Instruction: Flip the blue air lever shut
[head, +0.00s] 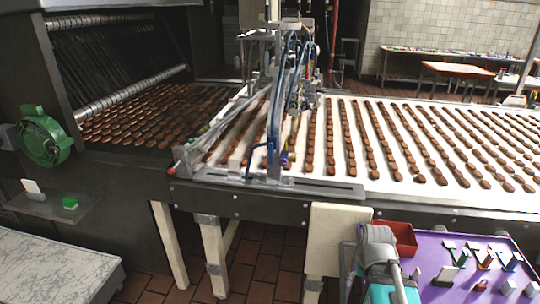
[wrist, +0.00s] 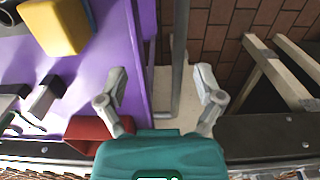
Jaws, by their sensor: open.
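The blue air lever (head: 262,147) shows in the head view as a bent blue handle at the front of the machine frame, by the near edge of the conveyor. It is small there, and I cannot tell its exact valve position. It is not visible in the wrist view. My gripper (wrist: 161,84) is open in the wrist view, its two grey fingers spread wide with nothing between them. My arm shows at the lower right of the head view, well to the right of the lever and nearer the camera.
The white conveyor belt (head: 405,150) carries rows of brown biscuits. Blue hoses hang close behind the lever. A purple table (head: 430,243) with tools and a red bin (head: 402,236) stands at lower right. A cream panel (head: 337,240) stands beside it. Tiled floor (head: 262,272) shows below the conveyor.

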